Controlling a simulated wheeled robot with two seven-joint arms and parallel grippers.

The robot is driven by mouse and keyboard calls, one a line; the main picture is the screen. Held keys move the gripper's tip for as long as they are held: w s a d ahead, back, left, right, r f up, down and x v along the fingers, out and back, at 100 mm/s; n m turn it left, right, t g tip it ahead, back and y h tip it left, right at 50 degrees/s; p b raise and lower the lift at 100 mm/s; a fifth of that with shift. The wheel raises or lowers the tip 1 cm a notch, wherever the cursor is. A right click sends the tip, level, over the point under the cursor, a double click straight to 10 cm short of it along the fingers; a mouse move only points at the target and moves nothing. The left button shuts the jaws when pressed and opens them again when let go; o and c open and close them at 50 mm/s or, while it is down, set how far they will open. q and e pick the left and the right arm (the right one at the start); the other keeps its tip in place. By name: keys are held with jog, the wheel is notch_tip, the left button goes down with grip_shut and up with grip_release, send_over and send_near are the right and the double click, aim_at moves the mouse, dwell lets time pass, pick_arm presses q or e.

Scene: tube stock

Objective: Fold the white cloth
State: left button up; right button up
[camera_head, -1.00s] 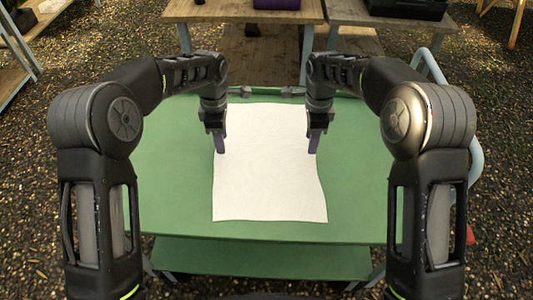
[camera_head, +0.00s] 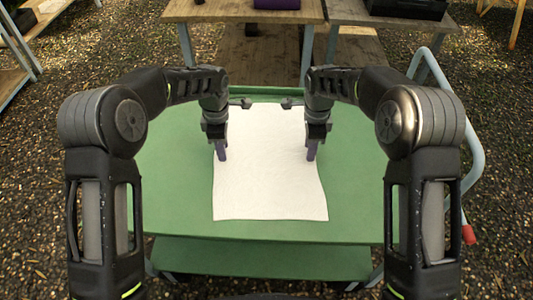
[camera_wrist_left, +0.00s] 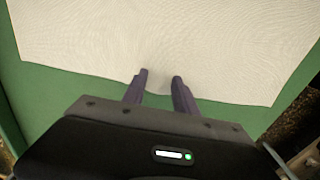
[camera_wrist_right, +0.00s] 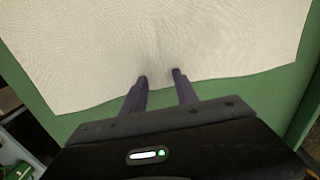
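The white cloth (camera_head: 268,180) lies flat and unfolded on the green table top, with slightly wavy edges. My left gripper (camera_head: 222,157) is over the cloth's left edge and my right gripper (camera_head: 311,157) is over its right part, with fingers pointing down. In the left wrist view the purple fingers (camera_wrist_left: 160,76) are apart, with tips over the cloth just inside its edge. In the right wrist view the fingers (camera_wrist_right: 159,75) are also apart, with tips over the cloth near its edge. No cloth is pinched. Whether the tips touch it is unclear.
The green table (camera_head: 175,190) has bare room left and right of the cloth. A light metal handle (camera_head: 470,165) with a red end rises at the right. Wooden tables (camera_head: 245,12) stand beyond on gravel ground.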

pick_arm(q)
grip_shut()
pick_arm(e)
jog(key=shift+f, duration=0.1)
grip_shut()
dwell(0.6)
